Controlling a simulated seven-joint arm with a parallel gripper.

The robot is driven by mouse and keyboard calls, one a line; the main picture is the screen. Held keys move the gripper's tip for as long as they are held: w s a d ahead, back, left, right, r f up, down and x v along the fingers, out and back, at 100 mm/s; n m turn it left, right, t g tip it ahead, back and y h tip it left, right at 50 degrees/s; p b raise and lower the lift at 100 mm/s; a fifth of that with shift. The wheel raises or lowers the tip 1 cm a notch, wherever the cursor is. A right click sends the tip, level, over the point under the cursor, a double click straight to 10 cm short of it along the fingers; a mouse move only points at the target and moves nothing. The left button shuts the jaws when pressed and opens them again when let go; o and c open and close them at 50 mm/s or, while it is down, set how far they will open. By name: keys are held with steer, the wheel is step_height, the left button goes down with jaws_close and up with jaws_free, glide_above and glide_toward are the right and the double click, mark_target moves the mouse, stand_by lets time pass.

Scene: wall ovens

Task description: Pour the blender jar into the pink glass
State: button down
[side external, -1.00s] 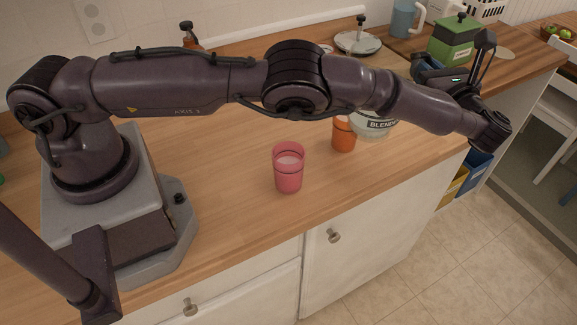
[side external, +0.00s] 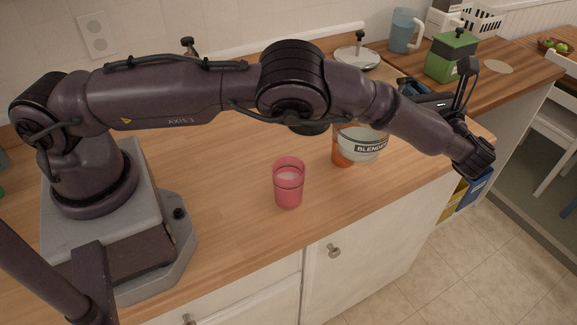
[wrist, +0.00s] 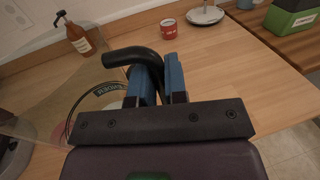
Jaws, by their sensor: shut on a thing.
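The pink glass (side external: 289,187) stands upright on the wooden counter, with pale contents visible inside. The clear blender jar (side external: 362,147), with a dark band lettered BLENDER, is to its right, partly hidden behind my arm. My gripper (wrist: 160,85) is shut on the jar's black handle (wrist: 128,56), its blue fingers either side of it. In the wrist view the jar's clear wall and lettered rim (wrist: 92,96) fill the left. The jar is beside the glass, not over it. I cannot tell its exact tilt or height.
A red can (wrist: 168,28), a pump bottle (wrist: 76,36) and a scale-like plate (side external: 357,59) sit farther back. A green box (side external: 452,57) and blue pitcher (side external: 405,30) are back right. Counter in front of the glass is clear.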

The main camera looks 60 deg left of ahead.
mark_target(360, 66)
steer(key=shift+r, duration=0.15)
steer(key=shift+s+a+r+n, duration=0.1)
steer(key=shift+s+r+n, duration=0.2)
steer(key=shift+r+n, duration=0.25)
steer(key=shift+s+r+n, duration=0.3)
steer(key=shift+r+n, duration=0.25)
steer(key=shift+s+a+r+n, duration=0.2)
steer(key=shift+s+r+n, duration=0.55)
steer(key=shift+s+n, duration=0.15)
steer(key=s+n, duration=0.2)
steer(key=s+a+r+n, duration=0.1)
steer(key=shift+s, duration=0.35)
steer(key=shift+s+a+f+n, duration=0.1)
steer(key=shift+s+f+n, duration=0.15)
steer(key=shift+s+n, duration=0.25)
steer(key=shift+s+a+f+n, duration=0.1)
steer(key=shift+s+f+n, duration=0.1)
steer(key=shift+s+n, duration=0.3)
steer(key=shift+s+a+r+n, duration=0.1)
steer(key=shift+s+r+n, duration=0.1)
steer(key=shift+n, duration=0.4)
steer(key=shift+s+r+n, duration=0.1)
steer(key=shift+s+n, duration=0.2)
steer(key=shift+n, duration=0.1)
steer(key=shift+s+a+f+n, duration=0.2)
steer(key=shift+s+f+n, duration=0.4)
steer(key=shift+s+n, duration=0.2)
stand_by(0.8)
